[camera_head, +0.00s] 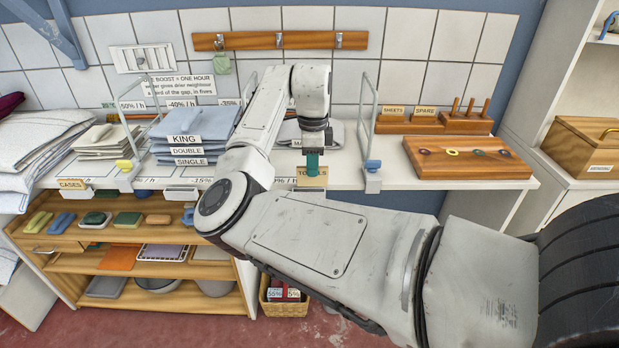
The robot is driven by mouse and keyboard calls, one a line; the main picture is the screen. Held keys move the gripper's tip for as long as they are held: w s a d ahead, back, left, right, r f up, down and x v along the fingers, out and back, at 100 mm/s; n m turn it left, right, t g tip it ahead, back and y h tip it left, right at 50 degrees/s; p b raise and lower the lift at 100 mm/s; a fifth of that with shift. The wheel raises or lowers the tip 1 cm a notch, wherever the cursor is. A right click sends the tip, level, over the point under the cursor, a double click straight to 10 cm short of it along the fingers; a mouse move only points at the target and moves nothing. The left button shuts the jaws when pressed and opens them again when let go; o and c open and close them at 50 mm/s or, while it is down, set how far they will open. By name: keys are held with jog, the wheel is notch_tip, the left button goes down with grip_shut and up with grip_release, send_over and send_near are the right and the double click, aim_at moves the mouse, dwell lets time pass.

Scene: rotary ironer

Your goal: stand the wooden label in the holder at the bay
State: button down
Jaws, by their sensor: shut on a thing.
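My gripper (313,170) has teal fingers and points down at the front edge of the white shelf (420,181), in the bay right of the middle. It is shut on a small wooden label (323,181) with dark lettering that seems to read TOWELS. The fingers cover the middle of the lettering. The label is upright at the shelf's front edge. The holder behind or below it is hidden, so I cannot tell whether the label is seated in it or just in front of it.
Wire dividers (369,120) with coloured clips separate the bays. Folded blue linen (196,125) lies left, and a grey folded stack (345,133) lies behind my gripper. A wooden CASES label (72,184) stands far left. A basket (284,307) stands below.

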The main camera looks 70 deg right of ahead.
jog(key=shift+w+d+f, duration=0.25)
jog(key=shift+f, duration=0.65)
jog(key=shift+w+d+f, duration=0.2)
jog(key=shift+w+f, duration=0.05)
jog(key=shift+f, duration=0.7)
jog(key=shift+w+d+f, duration=0.25)
jog(key=shift+f, duration=0.65)
jog(key=shift+f, duration=0.1)
jog(key=c, duration=1.2)
grip_release()
notch_tip(320, 180, up, 12)
jog(key=shift+r, duration=0.15)
